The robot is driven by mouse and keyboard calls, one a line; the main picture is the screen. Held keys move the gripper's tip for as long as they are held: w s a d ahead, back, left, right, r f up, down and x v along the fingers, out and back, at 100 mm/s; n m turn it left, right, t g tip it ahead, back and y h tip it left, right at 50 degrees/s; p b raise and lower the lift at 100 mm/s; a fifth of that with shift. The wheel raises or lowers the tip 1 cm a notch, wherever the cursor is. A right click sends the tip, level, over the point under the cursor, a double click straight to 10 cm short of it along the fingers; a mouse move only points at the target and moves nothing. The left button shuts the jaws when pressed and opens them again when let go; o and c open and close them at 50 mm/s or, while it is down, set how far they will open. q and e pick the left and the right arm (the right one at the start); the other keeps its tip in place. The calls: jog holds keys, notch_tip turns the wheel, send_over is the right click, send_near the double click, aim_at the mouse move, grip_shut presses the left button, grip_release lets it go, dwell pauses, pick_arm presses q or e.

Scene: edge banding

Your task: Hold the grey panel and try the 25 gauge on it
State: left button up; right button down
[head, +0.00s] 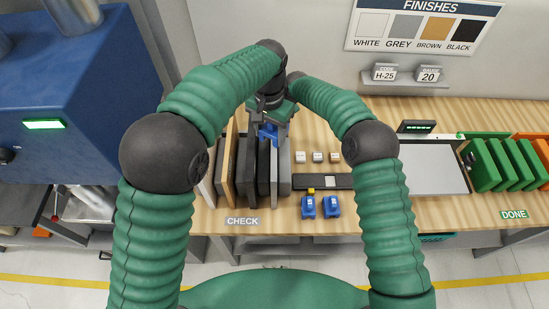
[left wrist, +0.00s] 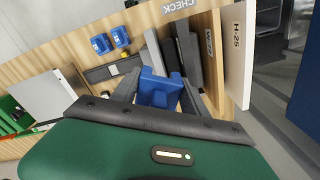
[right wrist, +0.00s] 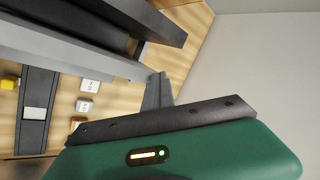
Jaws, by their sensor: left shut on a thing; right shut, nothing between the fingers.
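The grey panel (head: 284,165) stands on edge at the right end of a row of panels on the bench. In the right wrist view its long grey edge (right wrist: 75,43) runs toward my right gripper (right wrist: 157,92), whose fingers are shut and empty by the panel's end; I cannot tell whether they touch. My left gripper (head: 268,124) is shut on a blue gauge (left wrist: 160,92) above the row, close to the grey panel. The held gauge's number is not readable. Two other blue gauges, a left one (head: 308,207) and a right one (head: 332,206), lie at the bench front.
White, brown and black panels stand left of the grey one, above the CHECK label (head: 242,221). Three small blocks (head: 318,157) and a dark strip (head: 345,182) lie to the right. Green panels (head: 500,165) stand far right.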

aim_at(274, 160)
pick_arm(q)
jog(key=shift+w+d+f+n, duration=0.15)
jog(key=shift+f+n, duration=0.85)
jog(key=shift+f, duration=0.8)
jog(key=shift+w+d+f+n, duration=0.1)
jog(key=shift+d+f+n, duration=0.1)
jog(key=shift+f+n, duration=1.2)
jog(key=shift+w+d+f+n, duration=0.15)
jog(key=shift+f+n, duration=0.45)
jog(key=shift+f, duration=1.55)
jog(key=shift+f, duration=0.7)
jog(key=o, duration=1.6)
jog(key=shift+r, duration=4.05)
